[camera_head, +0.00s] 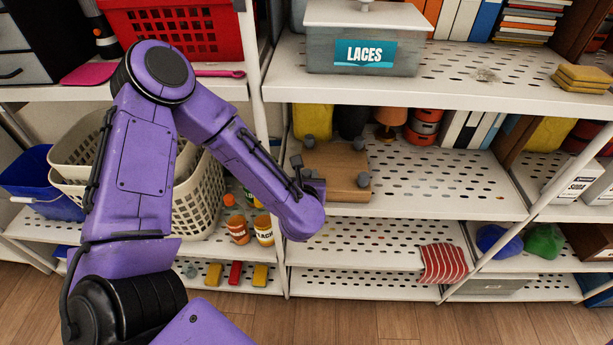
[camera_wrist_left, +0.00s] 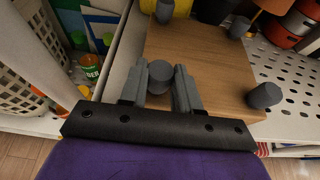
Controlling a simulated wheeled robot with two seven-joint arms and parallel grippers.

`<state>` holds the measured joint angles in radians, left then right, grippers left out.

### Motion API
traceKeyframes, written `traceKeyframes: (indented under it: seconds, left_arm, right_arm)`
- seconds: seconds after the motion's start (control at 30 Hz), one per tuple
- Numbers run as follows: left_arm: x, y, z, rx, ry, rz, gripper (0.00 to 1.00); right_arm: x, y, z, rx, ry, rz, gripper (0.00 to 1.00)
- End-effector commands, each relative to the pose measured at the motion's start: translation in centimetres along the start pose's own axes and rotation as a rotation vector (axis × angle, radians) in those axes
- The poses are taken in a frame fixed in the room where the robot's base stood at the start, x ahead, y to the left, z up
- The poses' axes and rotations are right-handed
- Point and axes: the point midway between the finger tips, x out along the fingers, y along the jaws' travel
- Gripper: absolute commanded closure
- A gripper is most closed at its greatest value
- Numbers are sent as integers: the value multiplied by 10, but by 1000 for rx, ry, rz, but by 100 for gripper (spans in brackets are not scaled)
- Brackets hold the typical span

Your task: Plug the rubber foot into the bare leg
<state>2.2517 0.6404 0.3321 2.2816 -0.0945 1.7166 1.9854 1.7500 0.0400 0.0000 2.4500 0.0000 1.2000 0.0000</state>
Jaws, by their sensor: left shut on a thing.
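A small wooden stool (camera_head: 333,169) lies upside down on the middle shelf, its flat wooden face up. Grey stubby feet stand at its far left (camera_head: 309,141), far right (camera_head: 359,143) and near right (camera_head: 363,180) corners. In the left wrist view the wooden face (camera_wrist_left: 200,60) fills the middle. My left gripper (camera_head: 304,172) is at the near left corner. In the left wrist view its two grey fingers (camera_wrist_left: 160,88) are shut on a grey rubber foot (camera_wrist_left: 160,75). The foot and fingers hide the bare leg, so I cannot tell whether the foot is on it. My right gripper is not in view.
The upper shelf with the LACES box (camera_head: 362,50) hangs above the stool. An orange lamp (camera_head: 390,117) and red tins (camera_head: 422,125) stand behind it. The perforated shelf to the right (camera_head: 450,185) is clear.

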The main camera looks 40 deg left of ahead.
Motion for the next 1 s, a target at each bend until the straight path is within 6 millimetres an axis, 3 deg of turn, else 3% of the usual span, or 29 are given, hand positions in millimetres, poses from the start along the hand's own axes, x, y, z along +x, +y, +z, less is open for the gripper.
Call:
traceKeyframes:
  seconds: [0.17, 0.2, 0.27, 0.63, 0.83, 0.9, 1.0]
  left_arm:
    - [2, 0, -5, 0, 0, 0, 100]
    - [2, 0, -4, 0, 0, 0, 58]
    - [2, 0, -4, 0, 0, 0, 39]
    - [-5, -1, -4, 0, 0, -2, 38]
    - [-50, -1, -6, -1, 0, -5, 38]
    - [-73, -1, 0, 5, 2, -4, 38]
    - [-91, 0, 6, 9, 2, 1, 38]
  right_arm:
    - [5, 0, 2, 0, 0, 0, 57]
    - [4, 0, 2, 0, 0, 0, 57]
    - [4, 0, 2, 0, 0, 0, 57]
    - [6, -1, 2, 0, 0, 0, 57]
    - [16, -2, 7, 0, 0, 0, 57]
    - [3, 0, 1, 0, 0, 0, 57]
    - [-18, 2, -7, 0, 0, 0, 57]
